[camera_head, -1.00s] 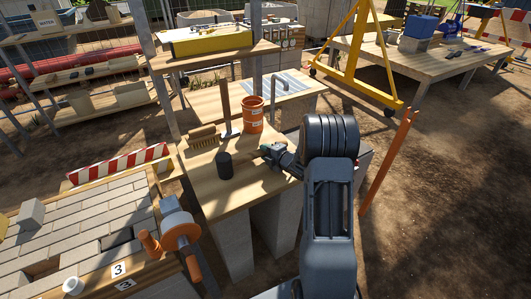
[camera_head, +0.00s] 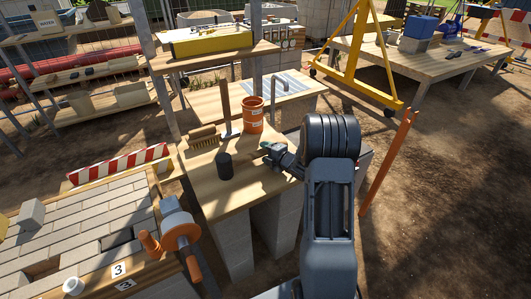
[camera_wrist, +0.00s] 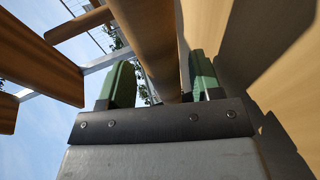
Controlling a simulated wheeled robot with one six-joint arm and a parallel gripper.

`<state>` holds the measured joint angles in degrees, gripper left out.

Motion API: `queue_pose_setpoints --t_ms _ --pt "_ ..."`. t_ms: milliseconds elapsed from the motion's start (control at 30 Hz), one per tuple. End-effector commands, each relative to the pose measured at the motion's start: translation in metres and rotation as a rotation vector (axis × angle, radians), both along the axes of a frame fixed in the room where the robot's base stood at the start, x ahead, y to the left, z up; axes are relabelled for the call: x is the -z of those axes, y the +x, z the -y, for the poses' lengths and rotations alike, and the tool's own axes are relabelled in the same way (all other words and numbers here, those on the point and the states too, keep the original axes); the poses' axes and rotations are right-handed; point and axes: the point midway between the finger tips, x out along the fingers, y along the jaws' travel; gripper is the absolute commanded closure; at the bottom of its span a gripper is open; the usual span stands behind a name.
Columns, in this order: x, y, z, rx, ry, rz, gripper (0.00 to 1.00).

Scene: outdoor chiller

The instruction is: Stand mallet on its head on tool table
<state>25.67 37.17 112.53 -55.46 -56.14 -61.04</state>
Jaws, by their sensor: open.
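The tool table (camera_head: 250,186) stands left of my arm. A short black cylinder (camera_head: 224,166), possibly the mallet's head, stands on it. I cannot make out a handle joined to it in the head view. My gripper (camera_head: 268,149) is low over the table's right side, right of the black cylinder and apart from it. In the wrist view my gripper (camera_wrist: 160,88) is open, with one green finger on each side of a brown wooden bar (camera_wrist: 147,40). The bar may be the mallet's handle; whether the fingers touch it is unclear.
An orange bucket (camera_head: 252,115), a brush (camera_head: 203,138) and a tall upright wooden handle (camera_head: 226,104) stand at the table's back. A shelf with a yellow case (camera_head: 211,39) is behind. An orange post (camera_head: 388,162) rises right of my arm. The table's front is clear.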

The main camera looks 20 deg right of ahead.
Motion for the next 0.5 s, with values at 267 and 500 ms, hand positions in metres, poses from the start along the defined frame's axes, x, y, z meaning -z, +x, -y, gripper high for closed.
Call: queue_pose_setpoints --t_ms 267,500 --pt "-0.013 -0.047 0.018 0.005 -0.001 0.000 0.41" --pt "-0.023 -0.085 0.030 0.004 -0.001 0.001 0.41"
